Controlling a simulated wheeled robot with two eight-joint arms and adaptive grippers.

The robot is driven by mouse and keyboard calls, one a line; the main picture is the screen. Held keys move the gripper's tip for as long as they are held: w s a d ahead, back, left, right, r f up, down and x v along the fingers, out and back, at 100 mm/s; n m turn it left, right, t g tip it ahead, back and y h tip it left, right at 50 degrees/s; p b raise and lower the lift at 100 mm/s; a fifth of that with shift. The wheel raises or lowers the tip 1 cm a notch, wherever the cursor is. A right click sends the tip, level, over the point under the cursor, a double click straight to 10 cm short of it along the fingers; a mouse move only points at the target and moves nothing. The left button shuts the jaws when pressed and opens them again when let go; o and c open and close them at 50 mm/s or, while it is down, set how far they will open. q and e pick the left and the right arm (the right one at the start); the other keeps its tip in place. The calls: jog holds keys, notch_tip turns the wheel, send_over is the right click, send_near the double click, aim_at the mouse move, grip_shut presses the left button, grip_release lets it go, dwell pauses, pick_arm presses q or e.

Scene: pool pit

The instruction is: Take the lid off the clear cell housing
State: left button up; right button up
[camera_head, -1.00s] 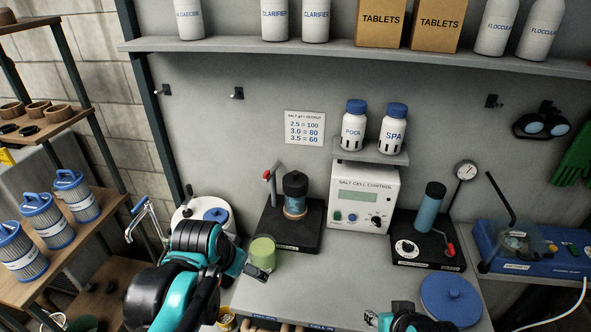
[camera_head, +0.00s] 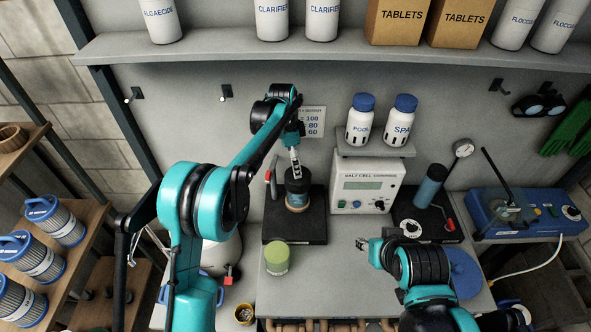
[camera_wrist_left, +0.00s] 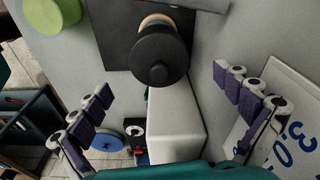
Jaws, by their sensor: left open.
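The clear cell housing (camera_head: 297,200) stands upright on a black base (camera_head: 290,230) left of the control box. Its black lid (camera_head: 297,182) is on top, and amber shows through the wall below it. In the left wrist view the round black lid (camera_wrist_left: 160,60) lies ahead, between the spread fingers. My left gripper (camera_head: 295,165) is open, pointing down just above the lid, with no contact that I can make out. It partly hides the lid in the head view. My right gripper (camera_head: 362,244) is low over the counter's front; its finger opening is unclear.
A red-handled lever (camera_head: 269,176) stands left of the housing. A green cup (camera_head: 277,259) is in front of its base. A blue disc (camera_head: 463,272) lies behind my right arm.

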aim_at(300, 186)
pick_arm(q)
jog(key=f, duration=0.2)
jog(key=d+f, duration=0.1)
jog(key=f, duration=0.4)
jog(key=shift+d, duration=0.15)
jog(key=c, duration=1.2)
